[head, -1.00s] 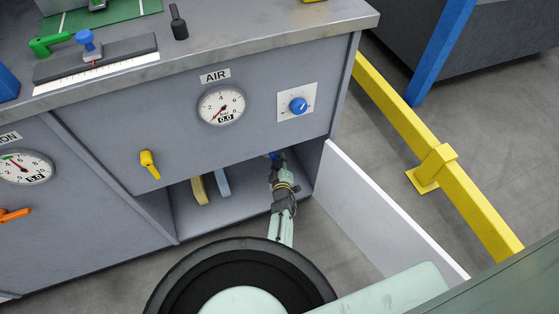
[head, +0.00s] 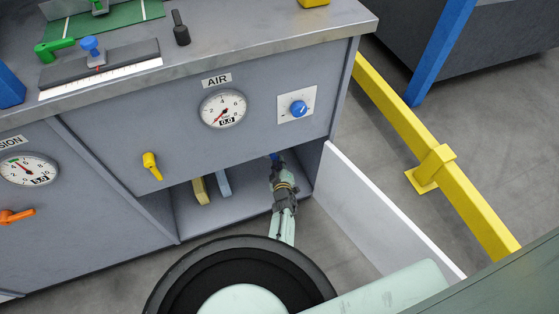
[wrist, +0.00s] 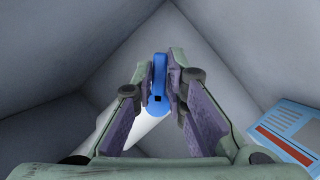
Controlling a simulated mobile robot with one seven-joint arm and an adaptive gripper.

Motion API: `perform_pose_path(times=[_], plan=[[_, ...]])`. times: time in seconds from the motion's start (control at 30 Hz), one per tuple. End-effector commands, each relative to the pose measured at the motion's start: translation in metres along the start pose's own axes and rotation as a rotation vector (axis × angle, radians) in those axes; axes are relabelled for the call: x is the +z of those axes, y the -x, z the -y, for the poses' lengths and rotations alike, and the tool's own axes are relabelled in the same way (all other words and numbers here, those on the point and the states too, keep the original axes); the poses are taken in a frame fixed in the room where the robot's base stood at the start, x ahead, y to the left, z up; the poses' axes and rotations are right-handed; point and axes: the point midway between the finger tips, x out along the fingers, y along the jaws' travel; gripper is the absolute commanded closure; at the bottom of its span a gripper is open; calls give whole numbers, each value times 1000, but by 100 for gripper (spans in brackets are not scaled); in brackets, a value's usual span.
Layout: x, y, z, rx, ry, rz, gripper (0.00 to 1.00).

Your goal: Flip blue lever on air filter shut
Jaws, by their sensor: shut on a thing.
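The blue lever (wrist: 159,82) is in the middle of the wrist view, pointing up between my fingers. A white cylindrical part, apparently the air filter (wrist: 152,122), shows below and behind the lever, partly hidden by my fingers. In the head view my gripper (head: 277,163) reaches into the open cabinet under the AIR panel. Only a small bit of blue shows at its tips there, and the filter is hidden.
Grey cabinet walls close in around my gripper. A blue and white label with a red stripe (wrist: 285,138) is at right. The white open door (head: 380,215) stands right of my arm. A yellow rail (head: 400,120) is farther right.

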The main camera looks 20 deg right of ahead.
Motion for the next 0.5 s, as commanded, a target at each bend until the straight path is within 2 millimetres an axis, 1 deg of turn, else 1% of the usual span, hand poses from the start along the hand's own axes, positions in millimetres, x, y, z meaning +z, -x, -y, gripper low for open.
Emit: perform_pose_path(times=[0.03,0.5], plan=[[-5,-1,-10,-4,-29,-3,100],[-5,-2,-1,-164,-418,-4,100]])
